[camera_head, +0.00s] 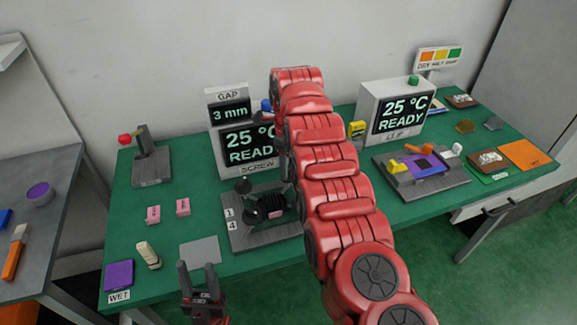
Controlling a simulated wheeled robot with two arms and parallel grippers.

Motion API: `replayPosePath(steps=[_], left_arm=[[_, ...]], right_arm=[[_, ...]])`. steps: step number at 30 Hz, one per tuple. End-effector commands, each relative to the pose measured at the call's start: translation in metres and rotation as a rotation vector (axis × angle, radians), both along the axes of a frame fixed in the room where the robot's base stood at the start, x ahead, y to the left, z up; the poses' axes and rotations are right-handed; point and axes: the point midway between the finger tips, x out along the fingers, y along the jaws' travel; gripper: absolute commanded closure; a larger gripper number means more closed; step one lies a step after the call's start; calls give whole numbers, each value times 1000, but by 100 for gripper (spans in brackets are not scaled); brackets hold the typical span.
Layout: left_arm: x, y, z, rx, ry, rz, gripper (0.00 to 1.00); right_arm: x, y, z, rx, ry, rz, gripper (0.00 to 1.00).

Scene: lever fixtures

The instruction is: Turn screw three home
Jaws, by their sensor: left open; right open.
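The screw fixture (262,232) is a grey plate on the green bench, with labels 1 and 4 on its left edge. Two black knobs show on it, a rear one (243,186) and a front one (252,217). A small pink block (275,213) shows at its middle. My red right arm covers the fixture's right side, so screw three cannot be made out. My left gripper (198,272) is open and empty at the bench's front edge, left of and nearer than the fixture.
The SCREW display (247,148) reads 25 °C READY, under a GAP display (230,112) reading 3 mm. Two pink blocks (153,214) and a grey pad (200,251) lie left of the fixture. A red-knobbed lever stand (151,168) stands back left. The lift fixture (421,172) is right.

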Motion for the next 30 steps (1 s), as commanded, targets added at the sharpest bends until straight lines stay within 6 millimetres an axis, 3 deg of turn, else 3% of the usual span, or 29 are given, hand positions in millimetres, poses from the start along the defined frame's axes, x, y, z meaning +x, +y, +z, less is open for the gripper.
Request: replayPosePath(steps=[5,9,12,21,30], left_arm=[[0,0,-3,0,0,0,55],[0,0,13,0,0,0,55],[0,0,42,0,-1,0,55],[0,0,99,0,0,0,55],[0,0,123,0,0,0,55]], right_arm=[[2,-2,30,1,-7,-3,55],[1,-3,60,-1,-3,-3,55],[0,-1,89,-1,0,-1,55],[0,-1,146,0,-1,-1,55],[0,0,170,0,-1,-1,55]])
